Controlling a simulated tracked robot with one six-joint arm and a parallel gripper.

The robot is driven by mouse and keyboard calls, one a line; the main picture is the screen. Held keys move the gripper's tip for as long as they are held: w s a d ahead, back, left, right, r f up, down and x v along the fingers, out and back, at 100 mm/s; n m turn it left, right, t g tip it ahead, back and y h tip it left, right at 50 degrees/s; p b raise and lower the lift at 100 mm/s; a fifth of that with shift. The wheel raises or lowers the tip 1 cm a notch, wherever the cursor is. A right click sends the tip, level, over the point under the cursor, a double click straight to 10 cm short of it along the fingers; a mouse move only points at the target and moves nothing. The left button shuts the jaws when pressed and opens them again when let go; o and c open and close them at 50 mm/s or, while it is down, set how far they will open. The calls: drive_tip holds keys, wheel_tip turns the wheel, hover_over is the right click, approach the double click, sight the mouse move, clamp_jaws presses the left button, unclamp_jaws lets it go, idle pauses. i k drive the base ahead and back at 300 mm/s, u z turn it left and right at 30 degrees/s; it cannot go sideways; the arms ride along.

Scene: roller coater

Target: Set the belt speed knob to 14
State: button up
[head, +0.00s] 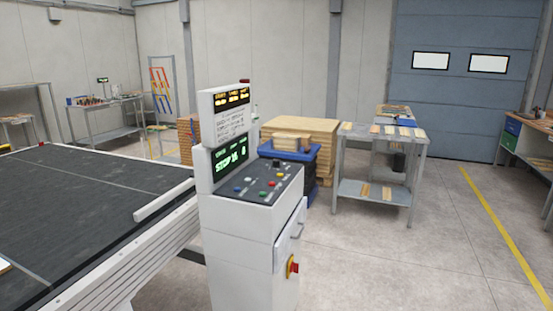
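A white control console (240,250) stands in the middle of the head view, beside a dark conveyor belt (85,195). Its sloped dark panel (252,178) carries several small coloured buttons and a black knob (276,163) at the far edge. I cannot tell whether this is the belt speed knob, and no marking or pointer is readable. A green-lit display (229,157) above the panel seems to read STOP with a digit that is too small to read surely. Above it is an amber display (231,98). My gripper is not in view.
A red and yellow switch (292,267) and a handle (297,229) stick out from the console's right side. Behind are a blue crate (290,152), stacked boards, and a grey metal table (380,134). Open floor (440,245) lies to the right.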

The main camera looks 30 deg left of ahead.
sight(275, 162)
drive_tip(key=i, duration=2.9)
drive_tip(key=u, duration=2.35)
